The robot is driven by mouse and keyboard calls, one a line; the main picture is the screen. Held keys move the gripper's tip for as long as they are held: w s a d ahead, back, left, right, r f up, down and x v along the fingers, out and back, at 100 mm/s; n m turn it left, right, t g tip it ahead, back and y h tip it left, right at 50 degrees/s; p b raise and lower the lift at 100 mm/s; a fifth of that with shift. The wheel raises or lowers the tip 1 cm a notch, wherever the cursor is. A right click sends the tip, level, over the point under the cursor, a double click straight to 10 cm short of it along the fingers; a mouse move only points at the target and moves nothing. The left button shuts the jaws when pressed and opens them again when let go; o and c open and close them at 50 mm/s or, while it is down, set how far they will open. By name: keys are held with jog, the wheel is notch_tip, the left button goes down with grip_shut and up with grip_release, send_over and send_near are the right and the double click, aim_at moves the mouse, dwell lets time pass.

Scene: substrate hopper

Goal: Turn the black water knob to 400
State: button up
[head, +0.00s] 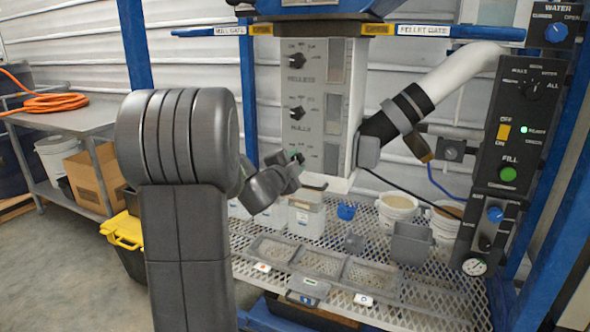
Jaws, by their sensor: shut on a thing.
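The grey dial panel (312,110) stands at the back centre with a column of black knobs. The lowest one, below the hulls knob, is the black water knob (298,157), mostly covered by my gripper. My gripper (294,162) is at that knob, with its jaws shut on it. My large grey arm links hide the area to the left of the gripper. The scale marks around this knob are too small and too covered to read, so its setting cannot be told.
Above it are the hulls knob (296,113) and pellets knob (296,60). A mesh table (440,300) below holds trays, white containers (306,215) and buckets (397,212). A white pipe (460,75) and a control box (520,120) stand to the right.

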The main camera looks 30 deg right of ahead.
jog(key=shift+m+b, duration=0.3)
jog(key=shift+m, duration=0.2)
jog(key=o, duration=1)
jog(key=v, duration=1.3)
jog(key=shift+s+a, duration=0.25)
jog(key=shift+s, duration=0.05)
jog(key=x, duration=1.3)
jog(key=shift+w+d, duration=0.3)
jog(key=shift+a, duration=0.1)
